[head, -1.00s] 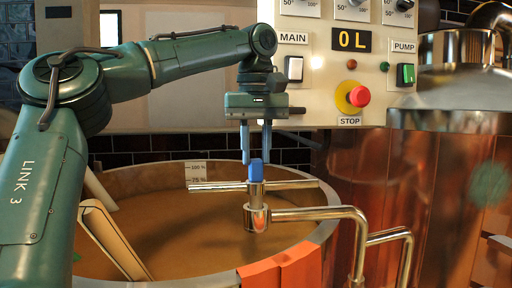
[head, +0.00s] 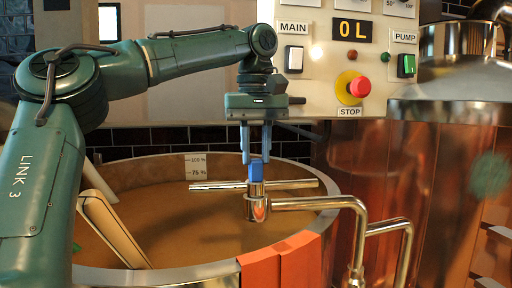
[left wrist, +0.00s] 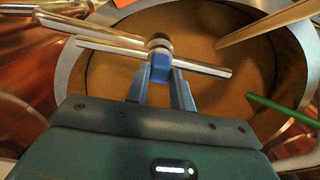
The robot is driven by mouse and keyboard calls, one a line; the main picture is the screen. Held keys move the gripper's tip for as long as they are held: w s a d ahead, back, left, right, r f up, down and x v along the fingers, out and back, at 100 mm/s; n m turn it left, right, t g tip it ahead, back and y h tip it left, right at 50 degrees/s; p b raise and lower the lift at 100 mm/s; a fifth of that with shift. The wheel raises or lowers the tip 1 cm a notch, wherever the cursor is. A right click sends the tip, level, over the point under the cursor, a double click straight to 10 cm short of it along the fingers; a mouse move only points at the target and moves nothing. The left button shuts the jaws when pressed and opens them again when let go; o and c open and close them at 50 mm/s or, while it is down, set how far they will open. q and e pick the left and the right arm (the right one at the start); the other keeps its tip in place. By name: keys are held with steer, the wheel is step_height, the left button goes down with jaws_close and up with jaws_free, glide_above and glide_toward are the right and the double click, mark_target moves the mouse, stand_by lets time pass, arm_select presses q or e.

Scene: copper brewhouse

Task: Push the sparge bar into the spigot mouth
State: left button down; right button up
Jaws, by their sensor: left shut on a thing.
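The sparge bar (head: 298,184) is a thin steel tube lying level, with a blue block (head: 256,172) at its middle and a short steel stem below. My left gripper (head: 256,157) is shut on the blue block from above. The spigot mouth (head: 257,208) is the upright steel cup at the end of a bent pipe, directly under the block. A short stretch of stem shows above the cup; the stem's lower end is hidden. In the left wrist view the bar (left wrist: 205,67) crosses beyond the fingers, with the spigot (left wrist: 159,43) behind the block. My right gripper is out of view.
The round tun (head: 330,203) holds brown liquid below the bar. A pale paddle (head: 112,230) leans inside at left. An orange cloth (head: 282,262) hangs over the front rim. A control panel (head: 340,60) stands behind; bent pipes (head: 360,235) and a copper vessel stand right.

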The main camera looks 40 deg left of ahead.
arm_select(q)
steer(key=c, duration=1.1)
jaws_free()
steer(key=shift+f, duration=0.1)
step_height(320, 180, up, 3)
steer(key=p, duration=0.2)
steer(key=shift+p, duration=0.4)
steer(key=shift+r+b, duration=0.25)
steer(key=shift+b, duration=0.05)
steer(key=shift+r, duration=0.75)
